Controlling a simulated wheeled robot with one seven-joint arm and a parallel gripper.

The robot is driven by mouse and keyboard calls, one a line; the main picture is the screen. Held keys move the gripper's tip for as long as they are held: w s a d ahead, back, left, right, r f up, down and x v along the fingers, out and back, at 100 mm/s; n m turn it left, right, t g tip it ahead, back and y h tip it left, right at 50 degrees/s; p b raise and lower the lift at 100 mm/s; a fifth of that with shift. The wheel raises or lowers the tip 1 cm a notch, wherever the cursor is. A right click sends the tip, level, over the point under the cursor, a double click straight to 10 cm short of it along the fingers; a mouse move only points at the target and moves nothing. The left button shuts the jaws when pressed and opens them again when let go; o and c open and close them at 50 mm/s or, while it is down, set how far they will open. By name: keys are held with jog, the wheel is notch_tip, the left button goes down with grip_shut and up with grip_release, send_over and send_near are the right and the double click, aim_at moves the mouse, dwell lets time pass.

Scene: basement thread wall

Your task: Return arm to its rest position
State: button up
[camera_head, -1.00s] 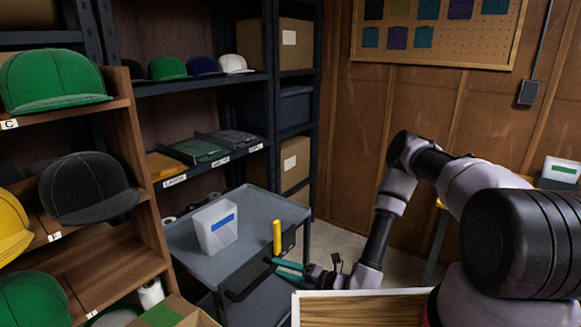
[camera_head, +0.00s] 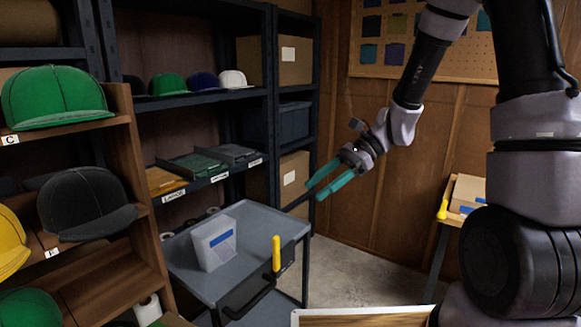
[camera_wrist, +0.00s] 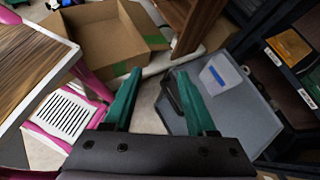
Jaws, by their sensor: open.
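My gripper (camera_head: 318,186) has two teal fingers and hangs in the air, in front of the wooden wall and right of the dark shelf rack. The fingers are apart with nothing between them. In the wrist view my gripper (camera_wrist: 158,92) points down towards the floor, with an open cardboard box (camera_wrist: 105,42) and the grey cart (camera_wrist: 240,118) beyond the fingertips. My arm is raised and bent at the right of the head view.
The grey cart (camera_head: 262,232) carries a white bin (camera_head: 214,243) with a blue label; a yellow handle (camera_head: 276,253) stands at its edge. A wooden shelf (camera_head: 135,180) with caps is at left. A small table (camera_head: 440,225) stands at right. Floor between cart and table is clear.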

jog(key=s+d+r+n+t+h, duration=0.4)
jog(key=d+r+t, duration=0.1)
jog(key=d+r, duration=0.4)
jog(key=s+d+r+n+t+h, duration=0.4)
jog(key=d+r, duration=0.4)
jog(key=r, duration=0.2)
jog(key=shift+d+n+t+h, duration=0.3)
jog(key=shift+d+n+t, duration=0.15)
jog(key=shift+t, duration=0.35)
dwell(0.4)
